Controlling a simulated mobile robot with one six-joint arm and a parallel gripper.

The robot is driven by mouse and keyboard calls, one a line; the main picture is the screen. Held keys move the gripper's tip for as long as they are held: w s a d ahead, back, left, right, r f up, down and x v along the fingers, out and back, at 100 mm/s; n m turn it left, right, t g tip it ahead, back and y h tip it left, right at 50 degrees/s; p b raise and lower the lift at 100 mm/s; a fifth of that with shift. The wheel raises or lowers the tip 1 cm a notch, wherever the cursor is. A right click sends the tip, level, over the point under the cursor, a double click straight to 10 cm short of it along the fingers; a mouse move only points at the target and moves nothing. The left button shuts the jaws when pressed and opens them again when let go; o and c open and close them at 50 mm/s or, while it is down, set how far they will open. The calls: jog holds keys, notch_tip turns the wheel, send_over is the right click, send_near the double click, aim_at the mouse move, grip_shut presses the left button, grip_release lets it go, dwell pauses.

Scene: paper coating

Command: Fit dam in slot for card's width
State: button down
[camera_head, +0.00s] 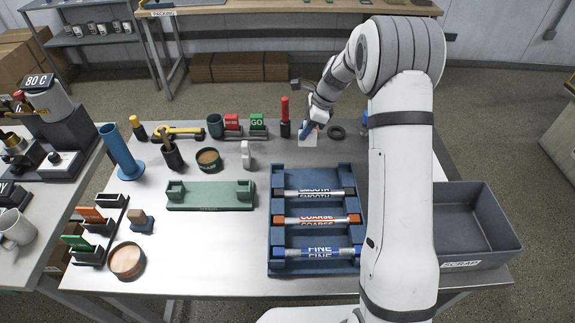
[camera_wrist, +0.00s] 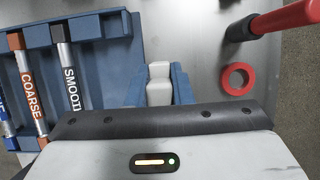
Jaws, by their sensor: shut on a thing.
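My gripper (camera_wrist: 158,92) is shut on a pale white piece (camera_wrist: 158,70) between its blue fingers. In the head view my gripper (camera_head: 306,131) is at the back of the table, beyond the blue rod rack (camera_head: 318,180). A white square patch (camera_head: 308,141) shows just below it. At the left, a black stand (camera_head: 98,228) has several slots. An orange plate (camera_head: 92,214) and a green plate (camera_head: 76,242) stand in it, and its rear slot looks empty. I cannot tell which piece is the dam. A green fixture (camera_head: 210,203) has two raised end blocks.
The rack carries SMOOTH, COARSE and FINE rods. A dark bin (camera_head: 462,205) is at the right. A black ring (camera_head: 336,132) and a red-handled tool (camera_head: 285,118) are near my gripper. A red ring (camera_wrist: 238,79) shows in the wrist view.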

aim_at(301, 145)
jog(key=f+p, duration=0.1)
jog(key=f, duration=0.4)
jog(key=shift+a, duration=0.2)
jog(key=shift+s+f+p, duration=0.1)
jog(key=shift+f+p, duration=0.25)
jog(key=shift+f, duration=1.55)
jog(key=shift+f, duration=0.2)
jog(key=c, duration=1.3)
grip_release()
jog(key=shift+r, duration=0.1)
